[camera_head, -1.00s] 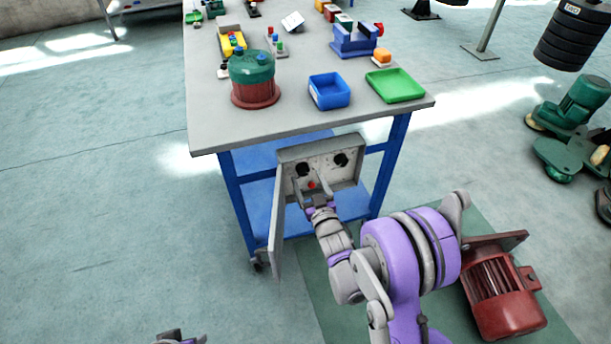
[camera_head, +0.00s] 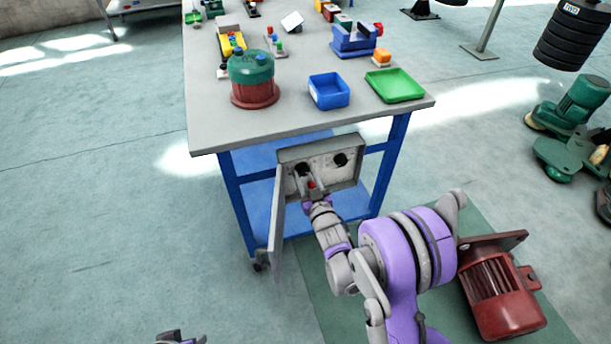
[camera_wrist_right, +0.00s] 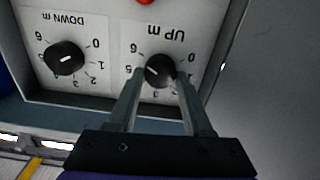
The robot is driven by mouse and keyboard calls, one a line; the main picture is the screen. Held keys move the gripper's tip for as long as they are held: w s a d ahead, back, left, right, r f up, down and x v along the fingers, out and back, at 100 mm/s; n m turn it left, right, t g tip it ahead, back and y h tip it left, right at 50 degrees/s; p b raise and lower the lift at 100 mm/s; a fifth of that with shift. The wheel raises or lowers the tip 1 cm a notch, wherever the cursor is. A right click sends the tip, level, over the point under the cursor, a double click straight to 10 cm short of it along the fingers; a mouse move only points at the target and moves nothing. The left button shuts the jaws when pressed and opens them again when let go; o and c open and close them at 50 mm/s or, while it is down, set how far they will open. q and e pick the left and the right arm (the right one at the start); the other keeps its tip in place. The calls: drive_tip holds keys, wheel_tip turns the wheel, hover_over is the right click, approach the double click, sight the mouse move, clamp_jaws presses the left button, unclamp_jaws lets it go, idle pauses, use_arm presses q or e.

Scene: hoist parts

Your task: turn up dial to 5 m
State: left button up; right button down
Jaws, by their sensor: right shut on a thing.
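The open control box (camera_head: 322,150) hangs at the near side of the workbench, its door swung out to the left. Two black dials sit on its panel: the UP m dial (camera_wrist_right: 160,70) and the DOWN m dial (camera_wrist_right: 64,58). My right gripper (camera_wrist_right: 160,76) is shut on the UP m dial, one finger on each side. The labels look upside down in the wrist view. The UP dial's white mark points left, towards the number that looks like 5. A part of my left arm (camera_head: 180,339) shows at the bottom edge; its fingers cannot be made out.
A red button (camera_wrist_right: 145,1) is at the wrist view's top edge. The workbench (camera_head: 215,130) carries a green-and-red drum (camera_head: 253,85), a blue bin (camera_head: 329,92) and a green tray (camera_head: 395,86). Floor at left is clear.

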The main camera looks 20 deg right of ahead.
drive_tip(key=shift+n, duration=0.4)
drive_tip(key=n, duration=0.2)
drive_tip(key=shift+n+b, duration=0.3)
drive_tip(key=shift+b, duration=0.05)
drive_tip(key=shift+n+b, duration=0.3)
drive_tip(key=shift+n, duration=1.8)
drive_tip(key=shift+c, duration=1.6)
unclamp_jaws()
drive_tip(key=shift+s, duration=0.1)
drive_tip(key=s, duration=1)
drive_tip(key=shift+s+d, duration=0.15)
drive_tip(key=shift+s, duration=0.2)
